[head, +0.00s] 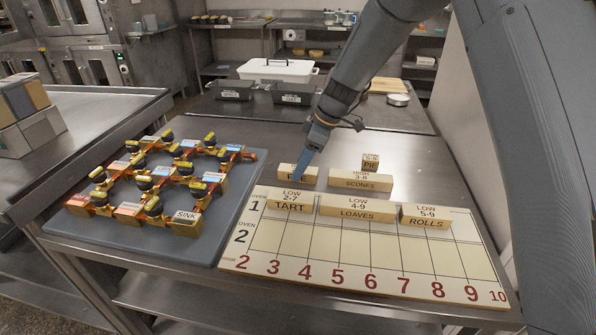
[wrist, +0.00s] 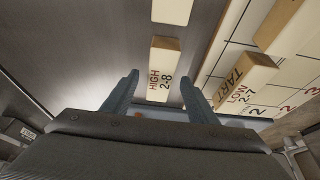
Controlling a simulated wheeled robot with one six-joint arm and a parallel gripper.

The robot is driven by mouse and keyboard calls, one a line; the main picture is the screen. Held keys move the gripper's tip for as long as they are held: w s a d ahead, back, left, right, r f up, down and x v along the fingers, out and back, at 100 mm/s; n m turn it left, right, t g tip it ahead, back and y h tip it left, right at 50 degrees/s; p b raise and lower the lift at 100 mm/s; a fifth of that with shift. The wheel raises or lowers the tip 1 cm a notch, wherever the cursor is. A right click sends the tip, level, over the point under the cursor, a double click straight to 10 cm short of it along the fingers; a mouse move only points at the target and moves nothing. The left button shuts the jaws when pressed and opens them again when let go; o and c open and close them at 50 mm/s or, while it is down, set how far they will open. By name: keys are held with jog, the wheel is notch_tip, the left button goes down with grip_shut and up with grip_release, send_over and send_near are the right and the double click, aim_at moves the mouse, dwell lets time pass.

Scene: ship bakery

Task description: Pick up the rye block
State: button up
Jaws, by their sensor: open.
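A pale wooden block (head: 312,173) lies on the steel table behind the schedule board. My gripper's blue fingers cover most of its lettering in the head view, so I cannot read its name. In the wrist view this block (wrist: 163,68) shows "HIGH 2-8" and lies between and beyond the two fingertips. My gripper (head: 299,172) is open and points down at the block. It is also at the bottom of the wrist view (wrist: 160,82), with a finger on each side of the block's near end. No grip on the block shows.
The TART (head: 290,206), LOAVES (head: 357,215) and ROLLS (head: 425,223) blocks lie on the schedule board (head: 300,262). SCONES (head: 360,184) and PIE (head: 370,165) stand right of my gripper.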

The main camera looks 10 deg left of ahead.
jog(key=shift+x, duration=1.1)
